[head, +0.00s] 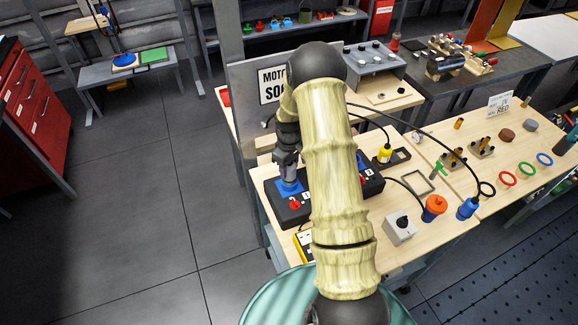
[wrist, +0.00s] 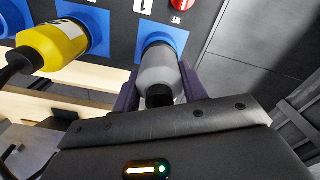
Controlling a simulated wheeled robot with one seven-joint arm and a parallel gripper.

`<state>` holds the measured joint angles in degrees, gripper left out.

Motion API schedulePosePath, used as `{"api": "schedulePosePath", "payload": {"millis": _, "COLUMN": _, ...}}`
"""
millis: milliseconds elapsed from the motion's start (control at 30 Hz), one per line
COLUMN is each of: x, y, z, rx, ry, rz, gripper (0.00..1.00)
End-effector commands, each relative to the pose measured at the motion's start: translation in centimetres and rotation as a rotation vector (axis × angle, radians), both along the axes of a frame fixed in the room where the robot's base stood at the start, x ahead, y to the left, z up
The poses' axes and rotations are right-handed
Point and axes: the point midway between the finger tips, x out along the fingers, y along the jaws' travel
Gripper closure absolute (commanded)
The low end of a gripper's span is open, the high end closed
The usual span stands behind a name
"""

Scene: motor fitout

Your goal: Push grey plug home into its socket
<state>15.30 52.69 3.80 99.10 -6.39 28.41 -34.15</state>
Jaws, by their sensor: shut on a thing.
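The grey plug (wrist: 159,75) is held between the two dark fingers of my gripper (wrist: 160,82) in the wrist view. Its front end is at a blue socket plate (wrist: 174,40) on the black panel; how deep it sits cannot be told. In the head view my gripper (head: 287,166) points down over the left blue socket (head: 290,188) of the black panel (head: 270,195), and the plug is mostly hidden there. A yellow plug (wrist: 52,42) is at the neighbouring blue socket plate (wrist: 98,28) in the wrist view.
A red knob (wrist: 182,4) is beside the socket. On the bench, an orange plug (head: 434,207), a blue plug (head: 467,208) and a grey box with a black knob (head: 399,228) stand right of my arm. Black cables cross the bench. A sign board (head: 245,90) rises behind the panel.

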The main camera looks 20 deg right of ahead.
Motion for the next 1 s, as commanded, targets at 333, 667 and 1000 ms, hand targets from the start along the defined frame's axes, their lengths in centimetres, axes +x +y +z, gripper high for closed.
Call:
{"api": "schedulePosePath", "payload": {"millis": 333, "x": 0.0, "y": 0.0, "z": -0.8, "rx": 0.000, "ry": 0.000, "rz": 0.000, "gripper": 0.84}}
{"api": "schedulePosePath", "payload": {"millis": 667, "x": 0.0, "y": 0.0, "z": -1.4, "rx": 0.000, "ry": 0.000, "rz": 0.000, "gripper": 0.84}}
{"api": "schedulePosePath", "payload": {"millis": 1000, "x": 0.0, "y": 0.0, "z": -1.7, "rx": 0.000, "ry": 0.000, "rz": 0.000, "gripper": 0.32}}
